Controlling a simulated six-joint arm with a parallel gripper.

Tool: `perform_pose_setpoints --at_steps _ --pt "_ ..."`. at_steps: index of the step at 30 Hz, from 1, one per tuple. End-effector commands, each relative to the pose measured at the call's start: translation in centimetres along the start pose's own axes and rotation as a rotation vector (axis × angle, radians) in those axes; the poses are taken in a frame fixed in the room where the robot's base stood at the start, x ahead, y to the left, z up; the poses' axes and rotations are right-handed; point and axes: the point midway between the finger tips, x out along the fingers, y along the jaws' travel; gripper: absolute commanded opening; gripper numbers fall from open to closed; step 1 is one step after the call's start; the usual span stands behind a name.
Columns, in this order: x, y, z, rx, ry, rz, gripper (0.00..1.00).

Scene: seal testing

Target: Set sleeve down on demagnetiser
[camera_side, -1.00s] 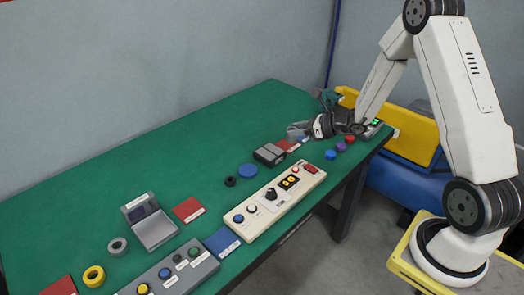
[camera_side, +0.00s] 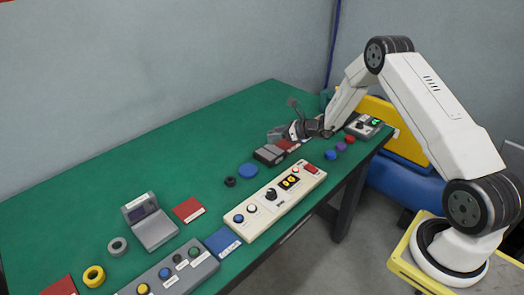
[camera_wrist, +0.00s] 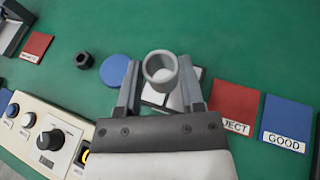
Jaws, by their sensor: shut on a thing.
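My gripper (camera_side: 279,133) is shut on a light grey, hollow sleeve. In the wrist view the sleeve (camera_wrist: 160,66) stands between the fingertips of my gripper (camera_wrist: 160,85), its open end facing the camera. In the side view the sleeve is hard to tell from the grey fingers. A dark grey block with two paler top plates (camera_side: 269,154), which I take to be the demagnetiser, lies on the green table just below and in front of my gripper. In the wrist view part of this block (camera_wrist: 152,98) shows behind the sleeve, mostly hidden. The sleeve appears held above the table.
A red REJECT card (camera_wrist: 232,106) and a blue GOOD card (camera_wrist: 287,121) lie right of the block. A blue disc (camera_side: 248,170) and a black ring (camera_side: 230,182) lie left. A cream control panel (camera_side: 275,205) runs along the front edge. The table behind is clear.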

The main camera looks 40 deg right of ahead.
Motion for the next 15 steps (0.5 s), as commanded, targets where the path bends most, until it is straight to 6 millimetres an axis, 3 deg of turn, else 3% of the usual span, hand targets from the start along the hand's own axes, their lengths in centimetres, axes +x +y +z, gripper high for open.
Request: perform_pose_setpoints --at_steps 15 --pt "1.28 -0.62 -0.82 0.0 0.0 0.0 0.0"
